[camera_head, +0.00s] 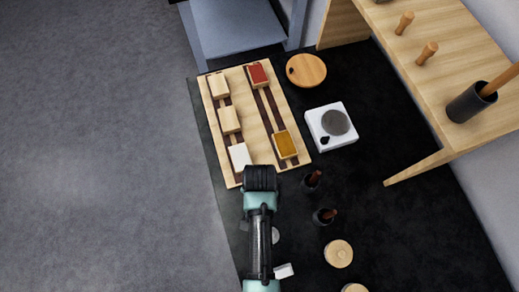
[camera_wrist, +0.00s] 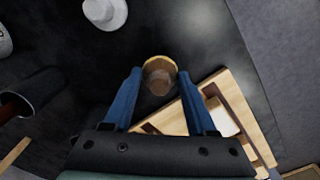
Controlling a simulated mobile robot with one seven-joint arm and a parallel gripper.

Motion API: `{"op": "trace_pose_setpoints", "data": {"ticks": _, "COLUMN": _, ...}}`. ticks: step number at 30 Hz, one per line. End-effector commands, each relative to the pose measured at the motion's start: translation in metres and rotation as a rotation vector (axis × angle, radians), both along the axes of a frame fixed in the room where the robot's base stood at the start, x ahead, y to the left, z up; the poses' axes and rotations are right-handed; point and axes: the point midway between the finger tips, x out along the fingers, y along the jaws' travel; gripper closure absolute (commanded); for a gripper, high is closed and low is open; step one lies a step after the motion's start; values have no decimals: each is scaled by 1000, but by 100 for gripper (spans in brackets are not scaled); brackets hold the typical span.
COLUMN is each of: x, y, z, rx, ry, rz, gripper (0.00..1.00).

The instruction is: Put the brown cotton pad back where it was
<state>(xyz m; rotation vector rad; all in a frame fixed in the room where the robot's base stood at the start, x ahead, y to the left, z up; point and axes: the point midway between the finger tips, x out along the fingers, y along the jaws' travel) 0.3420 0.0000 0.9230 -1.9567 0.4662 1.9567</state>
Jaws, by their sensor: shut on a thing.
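My gripper (camera_head: 260,180) is over the near end of the wooden board (camera_head: 250,110), and its fingers are hidden in the head view. In the wrist view my gripper (camera_wrist: 160,74) has its two blue fingers closed on a rounded brown thing with a tan edge, which I take as the brown cotton pad (camera_wrist: 158,78). The board (camera_wrist: 240,95) lies to the lower right there, apart from the held thing. On the board are two tan blocks (camera_head: 217,86) (camera_head: 228,120), a white block (camera_head: 240,157), a red-topped block (camera_head: 258,75) and an ochre-topped block (camera_head: 285,144).
A white square device (camera_head: 331,126) and a round wooden disc (camera_head: 306,70) stand right of the board. Dark pots (camera_head: 312,180) (camera_head: 323,216) with brown handles and a round wooden piece (camera_head: 338,253) stand nearer. A wooden bench (camera_head: 440,60) is at right.

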Motion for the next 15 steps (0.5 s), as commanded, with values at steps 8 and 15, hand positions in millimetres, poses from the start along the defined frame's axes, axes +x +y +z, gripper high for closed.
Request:
{"op": "trace_pose_setpoints", "data": {"ticks": 8, "x": 0, "y": 0, "z": -18, "rx": 0, "ry": -1, "rz": 1, "gripper": 88}}
{"op": "trace_pose_setpoints", "data": {"ticks": 15, "x": 0, "y": 0, "z": -20, "rx": 0, "ry": -1, "rz": 1, "gripper": 88}}
